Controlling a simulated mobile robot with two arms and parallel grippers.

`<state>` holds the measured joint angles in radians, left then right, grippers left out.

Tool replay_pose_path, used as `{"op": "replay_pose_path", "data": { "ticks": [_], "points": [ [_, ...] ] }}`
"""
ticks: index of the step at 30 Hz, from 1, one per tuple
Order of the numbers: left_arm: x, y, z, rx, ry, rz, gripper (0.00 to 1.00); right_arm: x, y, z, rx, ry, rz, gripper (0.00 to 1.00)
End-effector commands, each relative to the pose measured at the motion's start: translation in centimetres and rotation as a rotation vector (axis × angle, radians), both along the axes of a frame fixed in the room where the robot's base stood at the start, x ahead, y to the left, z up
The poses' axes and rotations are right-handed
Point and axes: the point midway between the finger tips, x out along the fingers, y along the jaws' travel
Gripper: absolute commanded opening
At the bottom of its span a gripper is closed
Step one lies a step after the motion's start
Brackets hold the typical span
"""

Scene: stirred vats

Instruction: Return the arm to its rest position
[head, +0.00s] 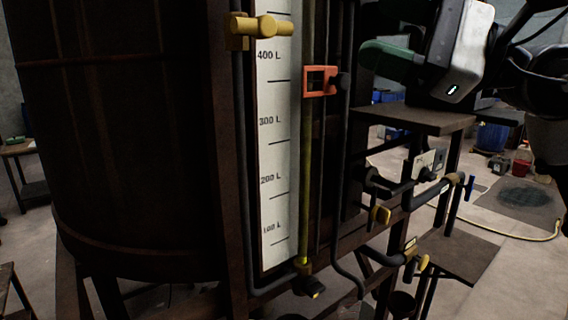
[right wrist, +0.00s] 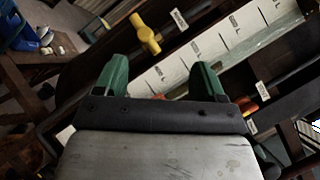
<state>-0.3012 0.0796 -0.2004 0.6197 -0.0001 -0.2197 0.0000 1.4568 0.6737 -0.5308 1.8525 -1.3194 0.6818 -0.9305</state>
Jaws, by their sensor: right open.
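My right arm comes in at the upper right of the head view. Its gripper (head: 378,56) shows a green finger pointing left, to the right of the gauge and apart from it. In the right wrist view the two green fingers of my right gripper (right wrist: 158,72) stand wide apart, with nothing held between them. The white level gauge (head: 275,150), marked in litres, stands on the dark vat (head: 120,140). An orange-red frame (head: 320,81) sits right of the scale, left of the gripper. My left gripper is not in view.
A yellow handle (head: 262,25) juts out at the gauge's top; it also shows in the right wrist view (right wrist: 146,33). A dark shelf (head: 420,119) lies below my right arm. Pipes with a blue-handled valve (head: 469,187) stick out lower right. Open floor (head: 520,270) lies beyond.

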Motion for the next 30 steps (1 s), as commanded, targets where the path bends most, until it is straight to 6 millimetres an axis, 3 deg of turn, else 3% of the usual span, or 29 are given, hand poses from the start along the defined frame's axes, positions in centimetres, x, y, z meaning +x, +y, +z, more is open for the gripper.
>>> {"op": "replay_pose_path", "data": {
  "ticks": [1, 5, 11, 14, 17, 21, 23, 27, 28, 30],
  "points": [
    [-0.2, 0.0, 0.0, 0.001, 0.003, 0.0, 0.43, 0.5, 0.7, -1.8, 0.097, 0.096, 0.08, 0.7],
    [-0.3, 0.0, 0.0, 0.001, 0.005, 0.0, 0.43, 1.3, 0.8, -5.0, 0.402, 0.352, 0.267, 0.7],
    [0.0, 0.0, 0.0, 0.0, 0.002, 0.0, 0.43, 4.0, -1.8, -11.2, 0.919, 0.778, 0.464, 0.7],
    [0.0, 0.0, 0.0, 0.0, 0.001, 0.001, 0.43, 5.6, -3.8, -15.7, 1.201, 0.991, 0.517, 0.7],
    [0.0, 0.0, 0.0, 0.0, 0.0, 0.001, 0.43, 6.9, -5.9, -21.2, 1.499, 1.192, 0.536, 0.7],
    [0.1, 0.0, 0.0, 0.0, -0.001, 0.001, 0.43, 7.3, -8.5, -30.6, 1.944, 1.441, 0.496, 0.7],
    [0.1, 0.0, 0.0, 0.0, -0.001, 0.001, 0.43, 6.7, -9.4, -35.1, 2.143, 1.529, 0.451, 0.7],
    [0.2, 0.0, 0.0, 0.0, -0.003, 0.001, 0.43, 3.3, -10.7, -45.2, 2.608, 1.671, 0.281, 0.7],
    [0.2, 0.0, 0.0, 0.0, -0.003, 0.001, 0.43, 2.3, -10.8, -47.2, -2.612, -1.63, -0.224, 0.7],
    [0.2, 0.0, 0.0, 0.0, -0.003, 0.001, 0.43, -0.6, -11.0, -51.6, -2.498, -1.455, -0.085, 0.7]
  ]
}}
